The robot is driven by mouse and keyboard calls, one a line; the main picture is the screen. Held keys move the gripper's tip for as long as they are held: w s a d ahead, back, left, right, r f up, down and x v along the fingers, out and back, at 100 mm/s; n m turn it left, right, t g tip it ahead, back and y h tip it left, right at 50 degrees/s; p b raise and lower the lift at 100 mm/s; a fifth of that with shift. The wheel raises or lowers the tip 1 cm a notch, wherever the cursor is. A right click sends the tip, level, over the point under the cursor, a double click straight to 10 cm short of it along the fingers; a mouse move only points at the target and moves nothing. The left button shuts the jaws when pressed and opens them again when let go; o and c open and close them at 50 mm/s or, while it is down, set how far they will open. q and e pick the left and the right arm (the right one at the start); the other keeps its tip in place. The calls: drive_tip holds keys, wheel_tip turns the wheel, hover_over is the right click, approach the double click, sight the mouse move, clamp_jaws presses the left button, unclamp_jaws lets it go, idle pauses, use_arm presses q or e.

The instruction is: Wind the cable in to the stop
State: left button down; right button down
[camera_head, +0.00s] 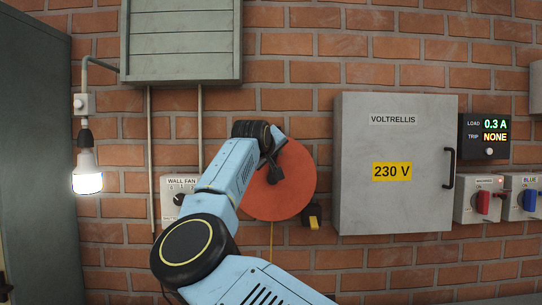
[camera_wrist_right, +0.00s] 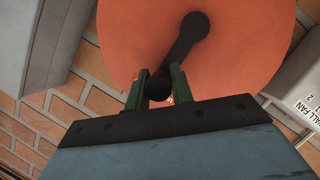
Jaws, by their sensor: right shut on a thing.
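An orange-red round cable reel (camera_head: 296,190) is mounted on the brick wall; its disc also fills the top of the right wrist view (camera_wrist_right: 240,50). A dark crank (camera_head: 275,174) sits at its centre and slants up to my right gripper (camera_head: 267,152). In the right wrist view my right gripper (camera_wrist_right: 158,88) is shut on the crank's dark knob, one finger each side. A thin yellow cable (camera_head: 271,240) hangs below the reel. A black and yellow block (camera_head: 313,216) is at the reel's lower right edge. My right arm hides the reel's left part. My left gripper does not show.
A grey VOLTRELLIS cabinet (camera_head: 350,190) stands close right of the reel. A wall fan switch (camera_head: 176,186) is at the left, partly behind my arm. A louvred box (camera_head: 180,50) is above, and a lit bulb (camera_head: 87,180) hangs far left.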

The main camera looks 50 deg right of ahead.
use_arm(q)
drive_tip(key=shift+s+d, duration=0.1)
use_arm(e)
drive_tip(key=c, duration=1.2)
unclamp_jaws()
drive_tip(key=shift+s+d, duration=0.1)
drive_tip(key=shift+s+a+r, duration=0.1)
drive_tip(key=shift+a, duration=0.25)
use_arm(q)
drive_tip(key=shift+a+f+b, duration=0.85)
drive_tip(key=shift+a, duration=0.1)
use_arm(e)
drive_tip(key=v, duration=1.2)
drive_tip(key=shift+s+a+r, duration=0.15)
drive_tip(key=shift+s+a, duration=0.1)
